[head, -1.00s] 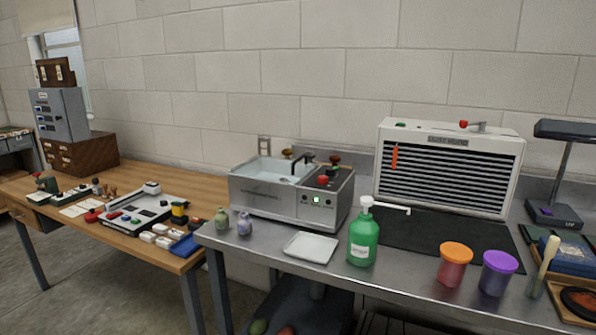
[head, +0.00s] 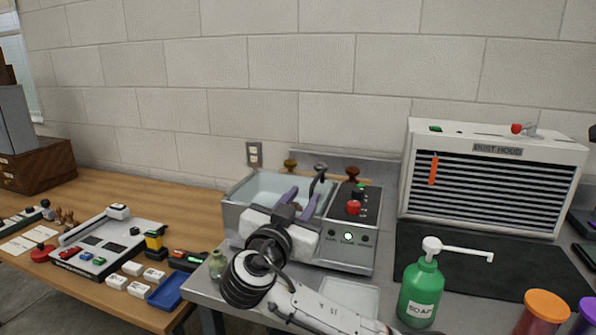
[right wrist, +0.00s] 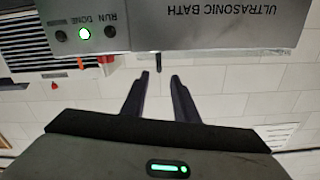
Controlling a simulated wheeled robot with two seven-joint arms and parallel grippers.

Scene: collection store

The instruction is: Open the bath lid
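The ultrasonic bath (head: 345,255) is a grey metal box on the steel bench, with a pale blue, glassy top (head: 262,186) over its left part. I cannot tell the lid's edges from the basin. A dark hooked bar (head: 317,180) stands at the back of the top. My right gripper (head: 299,200) is open and empty, over the bath's front, covering part of it. In the right wrist view, which is upside down, its fingers (right wrist: 160,77) are apart, with the bath front (right wrist: 220,25) beyond and a small dark upright piece (right wrist: 158,62) between the tips. My left gripper is out of view.
A control panel with a red knob (head: 353,208) is at the bath's right. A green soap bottle (head: 421,290) stands front right, and a white tray (head: 352,296) lies partly behind my arm. A dust hood (head: 490,180) stands at the right. A small green bottle (head: 217,264) is near the left edge.

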